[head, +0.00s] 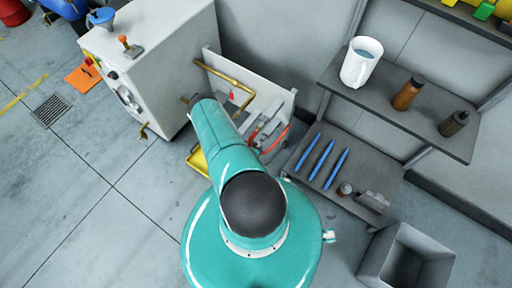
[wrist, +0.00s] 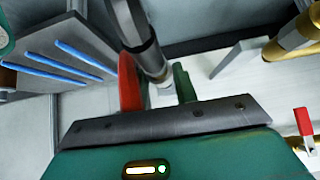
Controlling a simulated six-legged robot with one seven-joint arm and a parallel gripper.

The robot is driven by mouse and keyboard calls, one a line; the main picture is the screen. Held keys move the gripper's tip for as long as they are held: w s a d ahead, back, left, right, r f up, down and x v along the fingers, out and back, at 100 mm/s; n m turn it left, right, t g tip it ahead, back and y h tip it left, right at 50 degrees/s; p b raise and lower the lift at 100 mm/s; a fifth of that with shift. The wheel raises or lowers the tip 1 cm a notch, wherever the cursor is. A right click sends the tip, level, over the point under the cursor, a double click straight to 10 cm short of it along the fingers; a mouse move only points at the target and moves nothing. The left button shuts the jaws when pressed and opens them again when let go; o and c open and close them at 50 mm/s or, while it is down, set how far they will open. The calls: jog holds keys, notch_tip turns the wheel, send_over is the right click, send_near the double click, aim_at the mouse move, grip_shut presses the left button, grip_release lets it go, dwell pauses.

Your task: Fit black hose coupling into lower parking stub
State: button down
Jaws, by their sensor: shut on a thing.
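My gripper (wrist: 158,88) shows in the wrist view, with a red finger on the left and a green finger on the right. It is shut on the black hose coupling (wrist: 150,58), a dark cylinder with a paler grey end that reaches up between the fingers. Its far end and any contact with a stub are unclear. In the head view my teal arm covers most of the gripper, in front of the white panel (head: 281,95). I cannot make out the lower parking stub for certain in either view.
Brass pipe (wrist: 292,40) and a red-handled valve (wrist: 304,128) are at the right of the wrist view. A white cabinet (head: 160,50) stands left of the panel. A shelf rack (head: 430,125) on the right holds a white jug, bottles and blue pens. A grey bin (head: 385,268) stands below.

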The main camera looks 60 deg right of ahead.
jog(key=shift+s+d, duration=0.2)
jog(key=shift+d, duration=1)
dwell(0.5)
jog(key=c, duration=1)
grip_release()
jog(key=v, duration=1.3)
jog(key=shift+a+r, duration=0.25)
jog(key=shift+a, duration=0.05)
